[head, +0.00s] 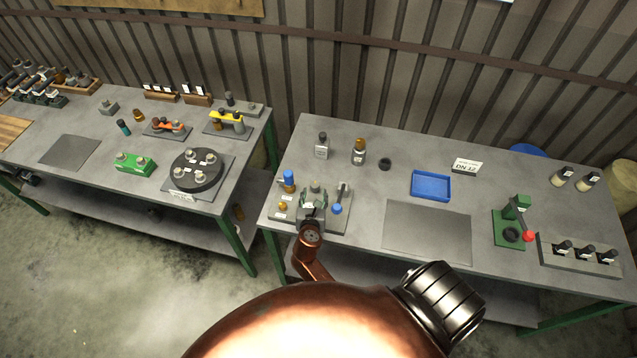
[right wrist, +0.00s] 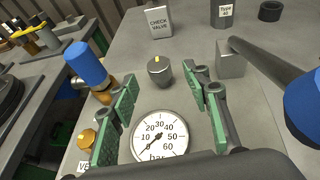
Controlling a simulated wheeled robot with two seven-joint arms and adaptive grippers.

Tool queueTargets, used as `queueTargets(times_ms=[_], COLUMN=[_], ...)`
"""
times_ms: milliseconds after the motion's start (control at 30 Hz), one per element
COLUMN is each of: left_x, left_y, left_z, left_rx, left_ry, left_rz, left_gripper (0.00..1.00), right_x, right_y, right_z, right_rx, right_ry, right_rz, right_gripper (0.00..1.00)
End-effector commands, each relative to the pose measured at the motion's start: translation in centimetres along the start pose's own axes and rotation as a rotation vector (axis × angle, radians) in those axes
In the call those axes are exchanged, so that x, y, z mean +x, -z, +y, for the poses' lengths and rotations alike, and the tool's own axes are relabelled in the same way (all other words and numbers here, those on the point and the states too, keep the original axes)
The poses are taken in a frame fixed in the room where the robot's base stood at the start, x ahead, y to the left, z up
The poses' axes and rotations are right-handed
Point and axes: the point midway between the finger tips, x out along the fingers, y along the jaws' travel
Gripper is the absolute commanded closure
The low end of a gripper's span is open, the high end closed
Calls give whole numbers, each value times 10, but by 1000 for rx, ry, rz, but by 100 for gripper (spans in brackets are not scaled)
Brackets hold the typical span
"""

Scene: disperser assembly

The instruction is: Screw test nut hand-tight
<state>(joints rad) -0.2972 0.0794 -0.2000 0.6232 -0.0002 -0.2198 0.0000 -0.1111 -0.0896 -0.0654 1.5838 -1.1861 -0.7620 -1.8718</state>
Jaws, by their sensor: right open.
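The test stand (head: 336,230) is a grey plate at the left front of the right-hand table. In the right wrist view a dark grey round nut-like piece (right wrist: 160,71) with a yellow mark on top stands upright between and beyond my fingertips. I take it for the test nut. A pressure gauge (right wrist: 160,138) faces up nearer the camera. My right gripper (head: 312,208) is over the stand, and its green-padded fingers (right wrist: 162,92) are apart, with no visible contact with the nut. The nut's thread is hidden. My left gripper is in no view.
A blue-topped brass valve (right wrist: 88,68) stands close left of the fingers. A lever with a blue ball (head: 337,209) is close right. Behind are a check valve block (right wrist: 156,20) and a black ring (head: 385,163). The grey mat (head: 428,232) is clear.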

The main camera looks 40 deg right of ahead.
Motion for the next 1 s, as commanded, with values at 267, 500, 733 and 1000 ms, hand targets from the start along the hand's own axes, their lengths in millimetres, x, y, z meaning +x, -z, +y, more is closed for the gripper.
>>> queueTargets(times_ms=[267,500,733,1000], left_x=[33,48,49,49], left_y=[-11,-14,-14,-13], left_z=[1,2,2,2], left_rx=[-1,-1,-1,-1], left_ry=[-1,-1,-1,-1], left_rz=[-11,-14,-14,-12], left_gripper=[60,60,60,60], right_x=[44,68,72,72], right_y=[5,3,1,0], right_z=[2,2,2,2], right_rx=[3,3,4,4], right_ry=[-3,-3,-4,-4], right_rz=[-2,-2,-1,-1], right_gripper=[56,56,56,65])
